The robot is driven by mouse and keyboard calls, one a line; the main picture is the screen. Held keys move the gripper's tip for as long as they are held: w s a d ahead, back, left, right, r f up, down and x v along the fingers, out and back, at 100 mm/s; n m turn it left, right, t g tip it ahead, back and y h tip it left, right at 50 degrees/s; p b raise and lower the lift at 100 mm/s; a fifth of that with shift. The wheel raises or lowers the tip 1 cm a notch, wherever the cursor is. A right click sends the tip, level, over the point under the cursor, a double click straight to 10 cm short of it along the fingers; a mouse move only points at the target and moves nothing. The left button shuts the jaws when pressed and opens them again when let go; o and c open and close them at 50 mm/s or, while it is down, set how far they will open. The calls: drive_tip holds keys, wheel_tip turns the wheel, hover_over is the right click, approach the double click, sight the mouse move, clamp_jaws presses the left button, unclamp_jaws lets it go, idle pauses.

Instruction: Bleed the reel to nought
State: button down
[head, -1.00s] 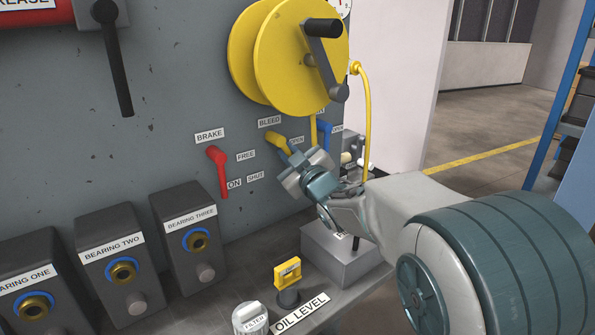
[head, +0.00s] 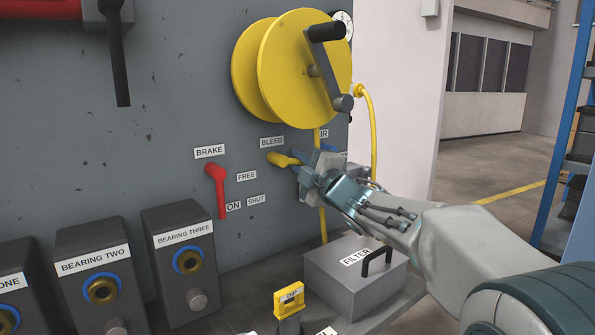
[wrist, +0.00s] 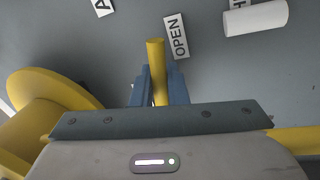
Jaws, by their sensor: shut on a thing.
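The red brake lever (head: 218,190) points down to ON.
A FILTER box (head: 355,280) with a black handle stands below my gripper. Bearing boxes (head: 180,265) line the lower left. A yellow hose (head: 372,130) hangs right of the reel. A blue lever (head: 328,149) is close behind my gripper. A blue rack (head: 560,130) stands far right.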

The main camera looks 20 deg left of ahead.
drive_tip(key=shift+w+d+r, duration=0.1)
drive_tip(key=shift+r, duration=0.1)
idle(0.4)
drive_tip(key=c, duration=1.5)
unclamp_jaws()
drive_tip(key=shift+w, duration=0.1)
drive_tip(key=shift+f, duration=0.1)
drive_tip(key=v, duration=1.3)
drive_tip(key=shift+s+d, duration=0.25)
drive_tip(key=shift+d, duration=0.05)
